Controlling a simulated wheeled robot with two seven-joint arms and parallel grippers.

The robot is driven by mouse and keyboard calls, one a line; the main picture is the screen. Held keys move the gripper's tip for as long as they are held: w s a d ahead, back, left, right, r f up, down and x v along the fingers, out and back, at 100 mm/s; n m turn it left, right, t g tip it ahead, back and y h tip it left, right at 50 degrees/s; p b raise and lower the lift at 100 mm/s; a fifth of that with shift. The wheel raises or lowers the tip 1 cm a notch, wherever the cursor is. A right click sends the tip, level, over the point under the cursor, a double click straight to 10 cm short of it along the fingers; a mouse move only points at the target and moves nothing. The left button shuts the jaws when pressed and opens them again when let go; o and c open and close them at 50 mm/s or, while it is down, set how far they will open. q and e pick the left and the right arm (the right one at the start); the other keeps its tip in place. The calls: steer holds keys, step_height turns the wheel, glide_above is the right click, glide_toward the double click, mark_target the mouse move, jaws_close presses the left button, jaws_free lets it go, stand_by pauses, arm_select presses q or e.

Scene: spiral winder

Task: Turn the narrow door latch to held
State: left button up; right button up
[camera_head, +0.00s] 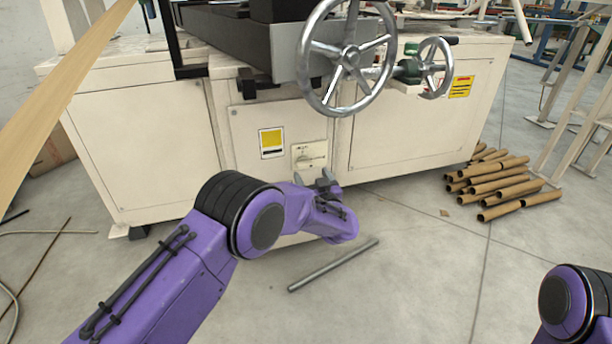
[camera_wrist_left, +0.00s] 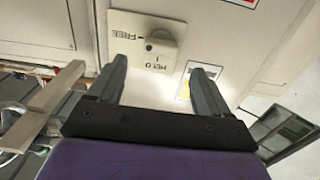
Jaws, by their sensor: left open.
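My left gripper (camera_head: 315,180) is just in front of and below the latch in the head view. In the left wrist view its two grey fingers (camera_wrist_left: 162,82) are apart and empty, with the knob beyond the tips and between them. No contact with the knob shows. My right gripper is out of view.
A large handwheel (camera_head: 346,56) and a smaller one (camera_head: 434,68) stick out above the latch. A yellow label (camera_head: 272,142) is left of it. A metal rod (camera_head: 333,265) lies on the floor, and cardboard tubes (camera_head: 497,184) are piled at right.

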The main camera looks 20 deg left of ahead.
mark_target(306, 166)
arm_select(q)
steer(key=x, duration=0.1)
steer(key=b+x, duration=0.1)
steer(key=x, duration=0.3)
steer(key=shift+w+a+f+b, duration=0.1)
steer(key=shift+f+b, duration=0.2)
steer(key=shift+b, duration=0.1)
steer(key=shift+w+a+r, duration=0.2)
steer(key=shift+w+a, duration=0.1)
steer(key=shift+w, duration=0.15)
steer(key=c, duration=1)
steer(key=shift+c, duration=0.2)
